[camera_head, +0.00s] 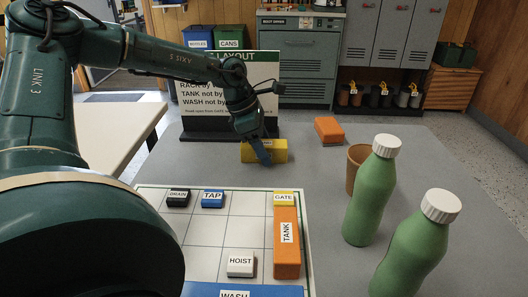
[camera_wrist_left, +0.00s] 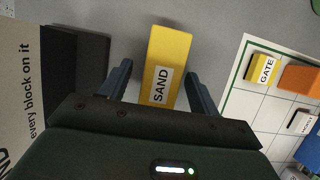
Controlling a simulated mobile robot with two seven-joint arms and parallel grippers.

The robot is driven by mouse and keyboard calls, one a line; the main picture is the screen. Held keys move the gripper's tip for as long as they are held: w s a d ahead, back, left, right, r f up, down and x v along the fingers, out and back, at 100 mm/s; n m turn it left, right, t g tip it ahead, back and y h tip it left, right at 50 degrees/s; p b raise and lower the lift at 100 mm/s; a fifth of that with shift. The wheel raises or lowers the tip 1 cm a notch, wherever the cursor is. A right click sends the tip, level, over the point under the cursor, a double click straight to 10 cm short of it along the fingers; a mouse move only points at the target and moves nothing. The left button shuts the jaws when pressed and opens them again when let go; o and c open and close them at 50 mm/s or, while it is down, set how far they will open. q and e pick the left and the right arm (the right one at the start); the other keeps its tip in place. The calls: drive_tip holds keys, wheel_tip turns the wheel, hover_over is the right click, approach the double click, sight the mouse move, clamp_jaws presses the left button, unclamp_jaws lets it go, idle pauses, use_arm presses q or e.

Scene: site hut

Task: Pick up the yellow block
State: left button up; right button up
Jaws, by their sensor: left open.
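A yellow block labelled SAND lies on the grey table beyond the board; in the head view the yellow block (camera_head: 276,155) is partly hidden by my left gripper (camera_head: 262,150). In the left wrist view the yellow block (camera_wrist_left: 167,55) lies between the two spread fingers of my left gripper (camera_wrist_left: 157,72), with a gap visible on each side. The gripper is open, and its height above the table is hard to tell. A smaller yellow block labelled GATE (camera_head: 284,198) stands on the white board (camera_head: 242,230). My right gripper is not in view.
A layout sign (camera_head: 262,65) stands behind the yellow block. An orange block (camera_head: 329,130), a brown cup (camera_head: 355,168) and two green bottles (camera_head: 371,200) stand to the right. The board holds TAP (camera_head: 213,197), DRAIN (camera_head: 178,197), HOIST (camera_head: 240,265) and TANK (camera_head: 287,245) blocks.

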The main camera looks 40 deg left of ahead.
use_arm(q)
drive_tip(key=shift+f, duration=0.1)
idle(0.3)
drive_tip(key=shift+c, duration=0.2)
drive_tip(key=c, duration=1.1)
